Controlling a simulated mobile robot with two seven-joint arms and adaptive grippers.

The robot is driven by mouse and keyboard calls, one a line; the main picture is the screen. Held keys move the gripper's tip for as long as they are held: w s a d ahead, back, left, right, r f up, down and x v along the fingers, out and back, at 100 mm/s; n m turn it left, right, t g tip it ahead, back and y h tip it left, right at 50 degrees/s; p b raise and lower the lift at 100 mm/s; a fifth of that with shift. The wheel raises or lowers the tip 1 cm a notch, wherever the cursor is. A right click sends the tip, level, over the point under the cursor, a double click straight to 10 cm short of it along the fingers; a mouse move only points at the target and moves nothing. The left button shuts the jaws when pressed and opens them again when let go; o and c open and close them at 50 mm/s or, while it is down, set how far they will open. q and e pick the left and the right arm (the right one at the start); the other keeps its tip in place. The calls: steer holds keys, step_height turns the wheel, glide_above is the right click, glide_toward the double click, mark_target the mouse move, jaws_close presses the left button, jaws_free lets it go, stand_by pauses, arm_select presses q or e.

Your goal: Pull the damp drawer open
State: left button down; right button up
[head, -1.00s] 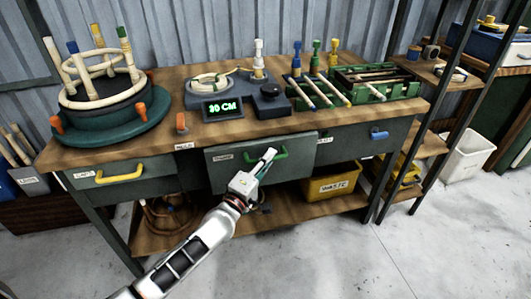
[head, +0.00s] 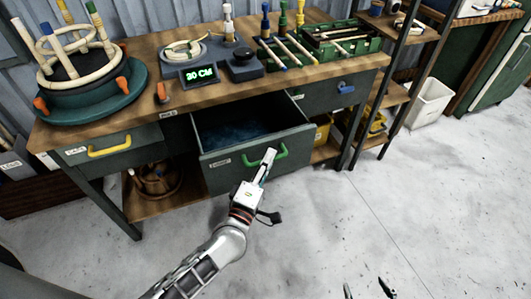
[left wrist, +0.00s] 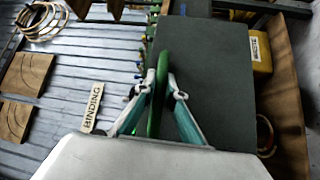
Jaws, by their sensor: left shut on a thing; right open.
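The damp drawer (head: 228,170) in the middle of the bench stands pulled out in the head view, with its dark bluish inside (head: 232,131) showing. Its green handle (head: 283,153) is on the front face. My left gripper (head: 267,160) is shut on this handle. In the left wrist view, the two fingers (left wrist: 158,98) close on either side of the green handle (left wrist: 162,65), with the grey drawer front (left wrist: 215,60) beside it. My right gripper (head: 366,290) shows only as dark fingertips, apart and empty, at the bottom edge of the head view.
A drawer with a yellow handle (head: 108,147) is at left and one with a blue handle (head: 346,89) at right; both are shut. A yellow bin (head: 322,132) sits on the lower shelf. Open concrete floor (head: 400,190) lies in front of the bench.

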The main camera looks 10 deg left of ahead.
arm_select(q)
steer(key=c, duration=2.1)
jaws_free()
arm_select(e)
steer(key=shift+f, duration=0.1)
arm_select(q)
steer(key=v, duration=1.2)
steer(key=s+a+f+m+g+p, duration=0.2)
steer(key=s+f+m+g, duration=0.1)
steer(key=m, duration=0.3)
steer(key=s+a+f+m+g+p, duration=0.2)
steer(key=s+a+f+m, duration=0.1)
steer(key=s+m, duration=0.3)
steer(key=s+a+f+m+g+y+p, duration=0.1)
steer(key=s+a+f+m+g+p, duration=0.1)
steer(key=s+m, duration=0.3)
steer(key=shift+s+a+f+m+g+p, duration=0.15)
steer(key=shift+a+f+m+g+p, duration=0.2)
steer(key=shift+f+m+g, duration=0.45)
arm_select(e)
steer(key=r, duration=0.1)
steer(key=a+r, duration=0.1)
steer(key=r, duration=0.2)
steer(key=shift+s+a+r, duration=0.3)
steer(key=shift+r, duration=0.05)
